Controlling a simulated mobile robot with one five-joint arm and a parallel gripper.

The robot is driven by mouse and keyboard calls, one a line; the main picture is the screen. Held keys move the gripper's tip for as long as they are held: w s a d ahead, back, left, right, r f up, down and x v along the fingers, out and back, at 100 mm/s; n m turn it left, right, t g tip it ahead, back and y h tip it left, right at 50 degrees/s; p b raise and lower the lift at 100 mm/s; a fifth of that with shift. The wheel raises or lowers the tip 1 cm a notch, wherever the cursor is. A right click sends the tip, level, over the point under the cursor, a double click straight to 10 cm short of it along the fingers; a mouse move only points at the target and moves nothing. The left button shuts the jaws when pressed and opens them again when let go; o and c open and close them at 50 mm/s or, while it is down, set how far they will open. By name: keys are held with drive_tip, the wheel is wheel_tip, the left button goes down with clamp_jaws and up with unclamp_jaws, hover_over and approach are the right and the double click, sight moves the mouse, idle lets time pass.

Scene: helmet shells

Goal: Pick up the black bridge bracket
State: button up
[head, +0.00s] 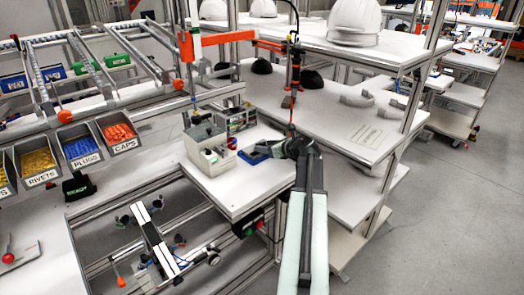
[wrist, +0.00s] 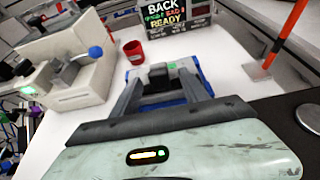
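In the wrist view, a small black piece (wrist: 158,74), which looks like the black bridge bracket, sits in a blue tray or fixture (wrist: 198,66) on the white bench. The same blue tray (head: 254,153) shows in the head view at the bench's right side; the black piece is not clear there. My gripper (wrist: 159,84) reaches over the tray. Its two grey fingers are spread, one on each side of the black piece, with visible gaps. Whether the fingertips are level with the piece or above it, I cannot tell. In the head view my gripper (head: 284,149) is small and dark beside the tray.
A beige station (head: 208,150) with a blue knob (wrist: 95,52) stands left of the tray. A red cup (wrist: 133,52) and a lettered display (wrist: 178,14) stand behind. An orange-and-black post (head: 292,75) rises nearby. White shelving (head: 340,120) borders the right.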

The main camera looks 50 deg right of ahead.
clamp_jaws()
wheel_tip(320, 180, up, 10)
drive_tip(key=p, duration=1)
